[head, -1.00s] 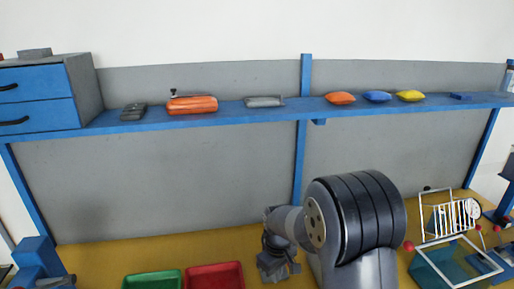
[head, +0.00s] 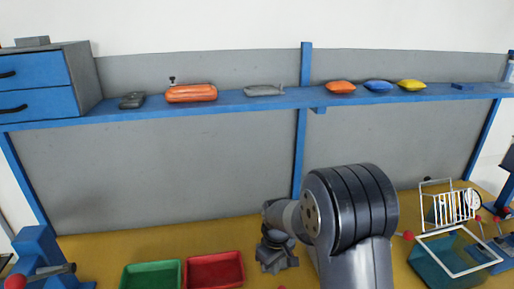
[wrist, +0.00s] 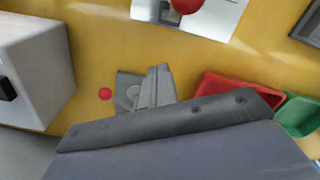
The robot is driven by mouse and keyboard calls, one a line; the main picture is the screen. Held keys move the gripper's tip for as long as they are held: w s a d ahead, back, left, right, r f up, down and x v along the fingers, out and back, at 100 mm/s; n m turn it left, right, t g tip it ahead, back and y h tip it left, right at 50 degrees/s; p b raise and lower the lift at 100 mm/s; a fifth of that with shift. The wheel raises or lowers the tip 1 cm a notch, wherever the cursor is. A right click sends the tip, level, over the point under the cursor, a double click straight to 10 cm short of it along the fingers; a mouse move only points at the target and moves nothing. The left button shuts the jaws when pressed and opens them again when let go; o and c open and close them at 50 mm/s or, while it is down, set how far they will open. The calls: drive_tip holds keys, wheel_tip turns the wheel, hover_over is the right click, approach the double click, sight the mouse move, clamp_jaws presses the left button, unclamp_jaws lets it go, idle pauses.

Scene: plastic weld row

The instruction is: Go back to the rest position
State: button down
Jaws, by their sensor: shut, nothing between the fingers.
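My gripper (head: 276,260) is small and partly hidden in the head view, beside my large dark arm joint and above the yellow bench top (head: 240,230). In the wrist view my grey gripper (wrist: 152,86) shows beyond the dark edge of my own wrist. It is shut and I see nothing held in it. The red bin (head: 214,270) and green bin (head: 151,275) stand on the bench to its left in the head view.
A blue shelf (head: 230,103) along the grey back panel bears an orange cylinder (head: 191,93) and orange, blue and yellow pouches. A blue drawer unit (head: 35,85) stands at left. A teal open box (head: 450,262) and a white wire rack (head: 447,205) stand at right.

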drive_tip(key=w, duration=0.3)
drive_tip(key=shift+w+a+f, duration=0.15)
drive_tip(key=shift+a+f, duration=0.25)
